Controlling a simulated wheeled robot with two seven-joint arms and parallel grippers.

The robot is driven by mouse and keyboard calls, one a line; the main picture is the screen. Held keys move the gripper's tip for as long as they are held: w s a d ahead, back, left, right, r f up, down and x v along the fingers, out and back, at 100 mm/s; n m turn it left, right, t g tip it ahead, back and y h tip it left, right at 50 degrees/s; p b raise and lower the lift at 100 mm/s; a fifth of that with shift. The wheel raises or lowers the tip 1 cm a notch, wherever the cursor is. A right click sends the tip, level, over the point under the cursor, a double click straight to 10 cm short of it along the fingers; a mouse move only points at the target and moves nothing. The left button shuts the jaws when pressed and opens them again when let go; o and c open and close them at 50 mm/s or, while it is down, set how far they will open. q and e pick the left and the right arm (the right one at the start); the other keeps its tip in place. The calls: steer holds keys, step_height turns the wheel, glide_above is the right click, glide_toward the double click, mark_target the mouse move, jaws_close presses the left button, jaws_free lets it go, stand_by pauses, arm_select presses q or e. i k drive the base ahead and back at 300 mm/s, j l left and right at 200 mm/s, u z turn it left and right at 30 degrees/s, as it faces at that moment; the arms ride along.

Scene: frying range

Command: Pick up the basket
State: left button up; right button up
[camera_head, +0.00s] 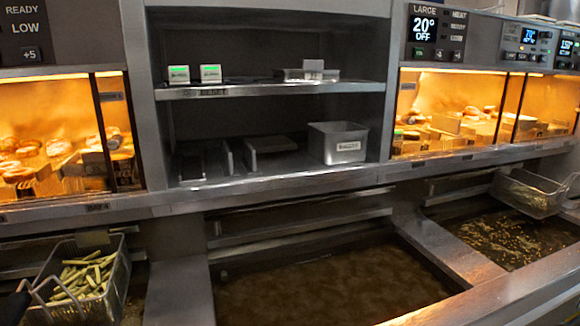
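A wire basket (121,271) holding green stick-shaped pieces (85,278) hangs at the lower left, over the left fryer vat. Its wire handle loops towards the lower left corner. A dark shape at that corner, beside the handle, is cut off by the picture edge; I cannot tell whether it is my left gripper or the handle's end. A second wire basket (530,190) hangs at the far right above a vat of oil and looks empty. My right gripper is not in view.
The middle vat (330,280) holds brown oil and no basket. The right vat (500,240) has bits floating in it. Metal dividers and a front rim (500,300) border the vats. Above are shelves with a metal pan (338,142) and lit food warmers (50,140).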

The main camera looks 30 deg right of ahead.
mark_target(536, 197)
steer(key=z, duration=2.25)
steer(key=i+l+u, duration=0.1)
steer(key=u, duration=0.25)
steer(key=l+u, duration=0.1)
steer(key=u, duration=0.25)
steer(key=i+l+u, duration=0.1)
steer(key=u, duration=0.2)
steer(key=i+l+u, duration=0.15)
steer(key=l+u, duration=0.3)
steer(key=l, duration=0.85)
steer(key=l+u, duration=0.45)
steer(key=l, duration=0.8)
steer(key=k, duration=0.05)
